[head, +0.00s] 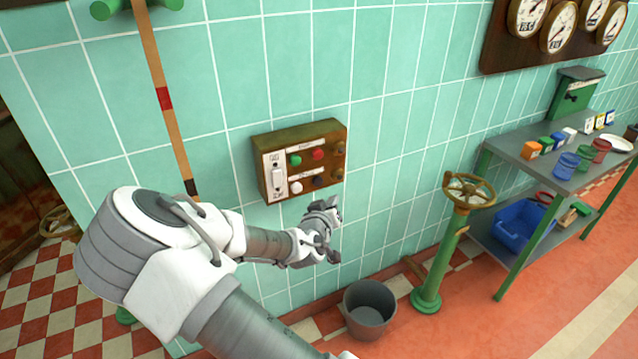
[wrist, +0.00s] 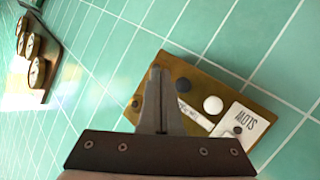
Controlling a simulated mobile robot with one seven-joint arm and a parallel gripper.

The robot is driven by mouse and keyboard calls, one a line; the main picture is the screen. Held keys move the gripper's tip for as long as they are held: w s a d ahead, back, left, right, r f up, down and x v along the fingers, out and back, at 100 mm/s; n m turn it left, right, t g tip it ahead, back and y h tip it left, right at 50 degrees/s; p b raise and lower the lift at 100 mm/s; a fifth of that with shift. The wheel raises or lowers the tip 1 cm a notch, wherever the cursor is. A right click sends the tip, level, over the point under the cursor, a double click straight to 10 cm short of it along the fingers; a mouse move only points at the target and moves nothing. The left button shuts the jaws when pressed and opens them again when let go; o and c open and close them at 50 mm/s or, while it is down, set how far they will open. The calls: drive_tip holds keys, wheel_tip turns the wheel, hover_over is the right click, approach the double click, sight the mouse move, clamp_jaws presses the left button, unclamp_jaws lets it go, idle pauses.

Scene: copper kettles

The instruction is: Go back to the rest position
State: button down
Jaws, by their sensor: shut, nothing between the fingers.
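My gripper (head: 334,232) is out in front of the tiled wall, just below and to the right of the control panel (head: 262,158). It holds nothing. In the wrist view my gripper (wrist: 156,72) has its fingers together, pointing toward the panel (wrist: 172,58) and covering part of it. The panel is a brown box with a pale switch plate (head: 275,178), a green button (head: 295,160), a red button (head: 318,154) and a white button (head: 296,187). I cannot tell whether the fingertips touch the panel; in the head view they look apart from it.
A grey bucket (head: 369,310) stands on the floor below my gripper. A green post with a brass handwheel (head: 469,190) is to the right. Further right is a shelf table (head: 520,160) with cups and small boxes. A striped pole (head: 164,98) is on the left, behind my arm.

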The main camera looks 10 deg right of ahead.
drive_tip(key=s+r+g+y+p, duration=0.6)
drive_tip(key=s+r+p, duration=0.4)
drive_tip(key=s+r, duration=2.1)
drive_tip(key=shift+s+d+r+g+p, duration=0.15)
drive_tip(key=shift+s+r+g+p, duration=0.25)
drive_tip(key=shift+s+g, duration=0.65)
drive_tip(key=shift+s+t, duration=0.2)
drive_tip(key=shift+t, duration=0.05)
